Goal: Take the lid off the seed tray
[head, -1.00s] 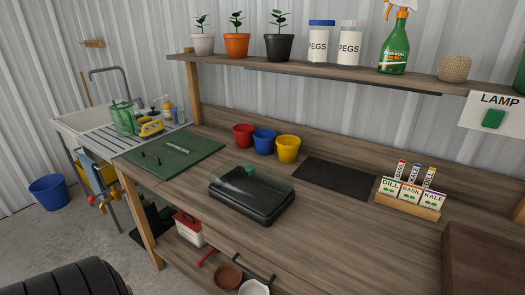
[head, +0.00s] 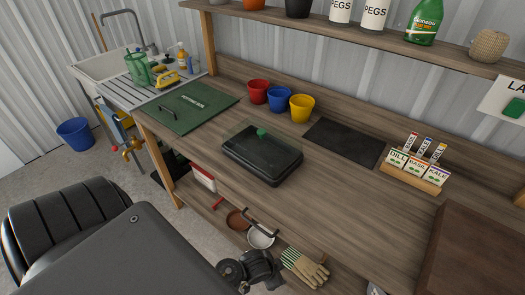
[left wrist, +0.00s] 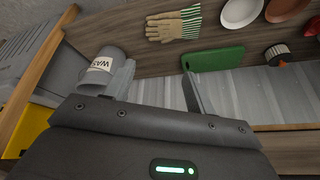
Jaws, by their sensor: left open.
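The seed tray (head: 262,166) is a black rectangular tray on the middle of the wooden workbench in the head view. A clear, dark-looking lid (head: 280,147) lies on it, with a green knob (head: 262,133) toward the far side. The tray is out of sight in the left wrist view. My left gripper (left wrist: 157,68) is in the left wrist view, fingers apart with nothing held. It faces the lower shelf and floor, apart from the tray. I cannot make out its fingers in the head view. My right gripper is in neither view.
A green cutting mat (head: 190,107) lies left of the tray. Red, blue and yellow pots (head: 301,107) stand behind it, beside a black mat (head: 343,141). A seed-packet rack (head: 415,176) and brown board (head: 478,252) are right. Gloves (head: 305,268) lie below. Bare bench surrounds the tray's front.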

